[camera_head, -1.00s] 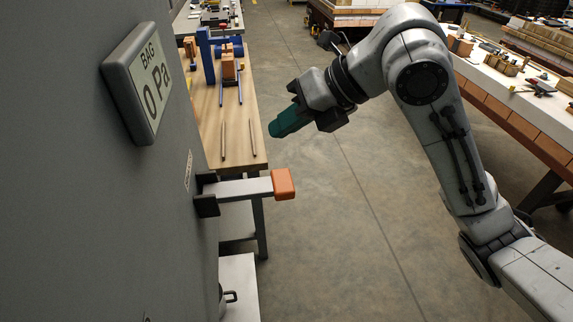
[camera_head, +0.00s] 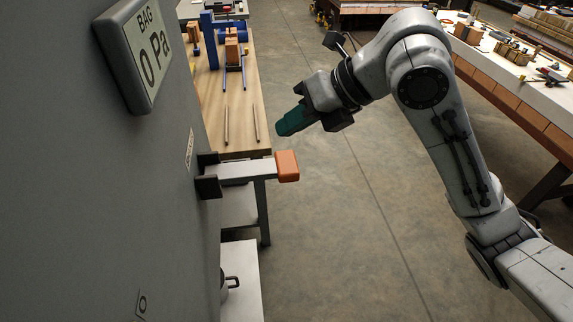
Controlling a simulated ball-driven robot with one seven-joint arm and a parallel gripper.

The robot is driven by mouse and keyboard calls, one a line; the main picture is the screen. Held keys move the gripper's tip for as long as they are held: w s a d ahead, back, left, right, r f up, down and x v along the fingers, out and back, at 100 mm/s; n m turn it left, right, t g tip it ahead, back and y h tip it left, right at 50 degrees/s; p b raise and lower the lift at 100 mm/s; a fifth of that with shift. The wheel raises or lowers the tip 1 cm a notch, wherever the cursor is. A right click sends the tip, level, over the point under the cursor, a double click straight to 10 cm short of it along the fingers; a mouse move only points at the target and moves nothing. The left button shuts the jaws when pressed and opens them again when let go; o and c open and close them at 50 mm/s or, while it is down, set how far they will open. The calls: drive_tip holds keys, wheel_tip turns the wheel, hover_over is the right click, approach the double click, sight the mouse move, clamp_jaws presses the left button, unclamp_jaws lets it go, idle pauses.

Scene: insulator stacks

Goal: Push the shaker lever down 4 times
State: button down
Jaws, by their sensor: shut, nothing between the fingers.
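The shaker lever (camera_head: 238,171) is a light grey bar with an orange end block (camera_head: 287,166). It sticks out to the right, about level, from a dark bracket (camera_head: 208,177) on the grey cabinet wall (camera_head: 120,220). My gripper (camera_head: 281,129) has teal fingers, shut and empty. In the picture it is just above the orange block and apart from it, pointing left and a little down. A display (camera_head: 145,55) on the cabinet reads "BAG 0 Pa".
A wooden workbench (camera_head: 240,120) with rods and a blue fixture (camera_head: 210,40) stands behind the lever. A white-topped bench (camera_head: 510,75) with small parts is at the right. The concrete floor (camera_head: 345,230) between them is clear.

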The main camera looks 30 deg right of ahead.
sight(292, 162)
drive_tip(key=shift+f+b, duration=1.7)
drive_tip(key=shift+f, duration=0.55)
